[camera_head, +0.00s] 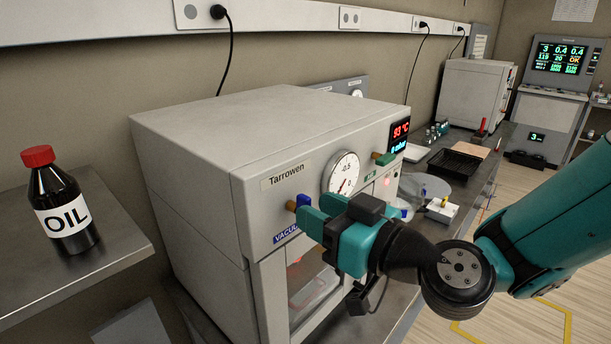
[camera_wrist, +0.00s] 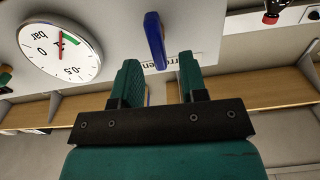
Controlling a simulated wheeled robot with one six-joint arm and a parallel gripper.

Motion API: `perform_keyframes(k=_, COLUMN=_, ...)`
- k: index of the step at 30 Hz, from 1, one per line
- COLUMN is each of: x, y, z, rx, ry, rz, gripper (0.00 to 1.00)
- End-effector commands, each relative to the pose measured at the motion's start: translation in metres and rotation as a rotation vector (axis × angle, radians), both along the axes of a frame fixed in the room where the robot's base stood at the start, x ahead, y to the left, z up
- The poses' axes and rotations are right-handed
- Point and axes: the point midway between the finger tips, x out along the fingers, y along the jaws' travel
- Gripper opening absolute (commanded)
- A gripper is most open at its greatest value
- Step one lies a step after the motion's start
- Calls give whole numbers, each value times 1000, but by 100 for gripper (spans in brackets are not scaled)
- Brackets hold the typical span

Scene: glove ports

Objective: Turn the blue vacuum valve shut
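The blue vacuum valve handle (camera_head: 303,200) sticks out from the front of the grey Tarrowen oven (camera_head: 190,135), on a brass-coloured stem, above a blue VACUUM label (camera_head: 286,235). In the wrist view the blue handle (camera_wrist: 154,40) is a narrow upright bar just ahead of my fingertips. My gripper (camera_head: 317,212) is at the oven front, close to the handle. Its teal fingers stand apart with nothing held between them, as the wrist view (camera_wrist: 160,72) shows.
A round gauge (camera_head: 343,172) and a green valve handle (camera_head: 385,158) sit right of the blue valve. The oven's window door is below. An oil bottle (camera_head: 62,203) stands on the left bench. A black tray (camera_head: 455,165) lies on the bench behind my arm.

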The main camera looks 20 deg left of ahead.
Motion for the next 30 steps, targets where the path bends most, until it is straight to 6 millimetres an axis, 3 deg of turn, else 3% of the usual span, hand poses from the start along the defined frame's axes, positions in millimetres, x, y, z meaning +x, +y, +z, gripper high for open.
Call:
perform_keyframes(k=7, x=10, y=27, z=2, rx=-1, ry=2, rz=2, gripper=39)
perform_keyframes(k=18, x=13, y=31, z=-1, rx=0, ry=1, rz=0, gripper=39)
perform_keyframes(k=19, x=13, y=31, z=-1, rx=0, ry=1, rz=0, gripper=37)
perform_keyframes(k=24, x=13, y=31, z=-1, rx=0, ry=1, rz=1, gripper=0)
perform_keyframes(k=30, x=13, y=30, z=-1, rx=2, ry=5, rz=1, gripper=0)
